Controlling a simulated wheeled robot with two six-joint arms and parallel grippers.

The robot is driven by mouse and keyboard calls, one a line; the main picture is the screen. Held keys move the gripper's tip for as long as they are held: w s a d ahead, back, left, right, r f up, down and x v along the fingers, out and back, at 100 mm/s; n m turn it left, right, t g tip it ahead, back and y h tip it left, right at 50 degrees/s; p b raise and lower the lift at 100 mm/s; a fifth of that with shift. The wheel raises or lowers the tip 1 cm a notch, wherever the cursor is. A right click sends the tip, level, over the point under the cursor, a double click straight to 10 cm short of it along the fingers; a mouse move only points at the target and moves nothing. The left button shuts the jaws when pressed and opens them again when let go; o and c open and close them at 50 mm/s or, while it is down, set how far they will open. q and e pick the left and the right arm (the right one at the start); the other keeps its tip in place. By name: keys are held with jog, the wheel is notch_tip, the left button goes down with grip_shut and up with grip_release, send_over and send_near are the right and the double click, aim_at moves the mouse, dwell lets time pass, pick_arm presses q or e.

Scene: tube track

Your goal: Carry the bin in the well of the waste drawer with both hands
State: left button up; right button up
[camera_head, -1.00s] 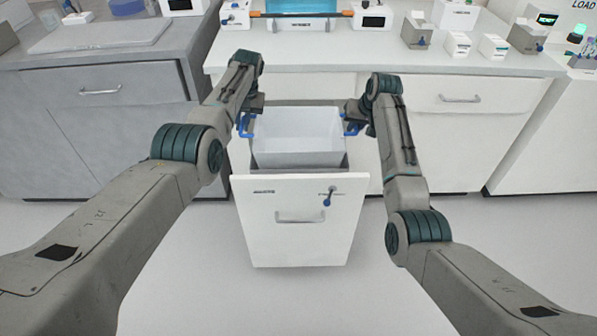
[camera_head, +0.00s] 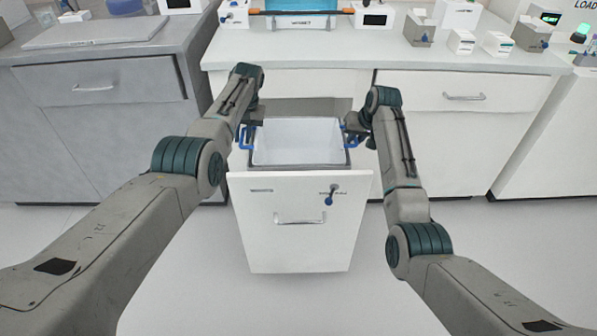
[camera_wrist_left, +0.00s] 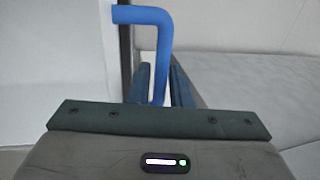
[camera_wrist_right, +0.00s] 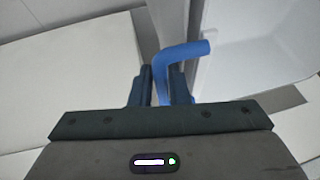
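My right gripper (camera_head: 352,133) is shut on the right handle, also between the fingers in the right wrist view (camera_wrist_right: 163,80). Both grippers are about level, just above the drawer's sides.
The white counter (camera_head: 330,47) stands behind the drawer, with boxes and small devices along its back. A grey cabinet (camera_head: 100,120) is at left. A small blue-tipped fitting (camera_head: 330,197) is on the drawer front. The floor in front is clear.

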pick_arm(q)
jog(key=shift+o, duration=1.1)
pick_arm(e)
jog(key=shift+o, duration=1.1)
pick_arm(q)
jog(key=shift+d, duration=0.15)
pick_arm(e)
jog(key=shift+a, duration=0.1)
pick_arm(q)
jog(key=shift+r, duration=0.1)
pick_arm(e)
jog(key=shift+a+r, duration=0.1)
jog(key=shift+a, duration=0.05)
pick_arm(q)
jog(key=shift+d, duration=0.1)
